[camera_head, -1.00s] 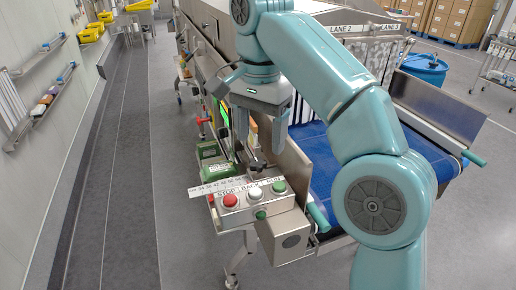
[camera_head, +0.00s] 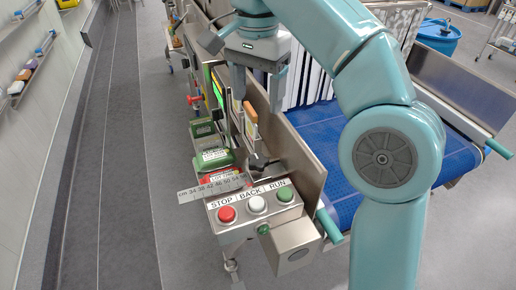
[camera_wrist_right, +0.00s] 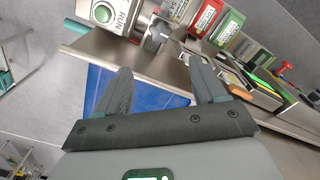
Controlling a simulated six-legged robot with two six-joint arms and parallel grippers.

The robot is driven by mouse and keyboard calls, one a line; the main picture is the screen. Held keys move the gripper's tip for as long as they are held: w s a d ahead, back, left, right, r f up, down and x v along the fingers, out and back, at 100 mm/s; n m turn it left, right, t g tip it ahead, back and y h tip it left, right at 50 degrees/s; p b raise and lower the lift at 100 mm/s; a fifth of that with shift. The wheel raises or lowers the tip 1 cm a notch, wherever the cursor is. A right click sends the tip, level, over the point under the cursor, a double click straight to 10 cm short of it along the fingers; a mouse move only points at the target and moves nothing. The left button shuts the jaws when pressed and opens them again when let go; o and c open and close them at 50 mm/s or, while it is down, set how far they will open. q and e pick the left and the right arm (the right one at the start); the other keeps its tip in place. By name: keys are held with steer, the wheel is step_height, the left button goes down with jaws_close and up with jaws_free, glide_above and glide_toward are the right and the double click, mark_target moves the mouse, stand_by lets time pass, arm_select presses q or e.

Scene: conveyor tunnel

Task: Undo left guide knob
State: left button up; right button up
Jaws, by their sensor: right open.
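A dark knob with a lever-like grip (camera_head: 257,163) sits beside the near end of the steel side guide (camera_head: 304,160), just behind the button box. It also shows in the right wrist view as a dark round knob (camera_wrist_right: 156,36), beyond my fingers and partly against the steel edge. My right gripper (camera_head: 257,103) is open and empty, pointing down above and behind the knob, apart from it. In the right wrist view its two fingers (camera_wrist_right: 160,72) are spread wide with nothing between them. My left gripper is not in view.
A button box (camera_head: 242,213) marked STOP, BACK and RUN stands in front of the knob. A ruler (camera_head: 210,188) and green and red units (camera_head: 212,160) lie to its left. The blue belt (camera_head: 340,170) runs right of the guide. The floor at left is clear.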

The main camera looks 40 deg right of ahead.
mark_target(258, 160)
step_height(258, 160, down, 15)
steer(key=b, duration=0.5)
steer(key=shift+f, duration=0.15)
steer(key=shift+s+f, duration=0.1)
steer(key=shift+f, duration=0.35)
steer(key=c, duration=1.1)
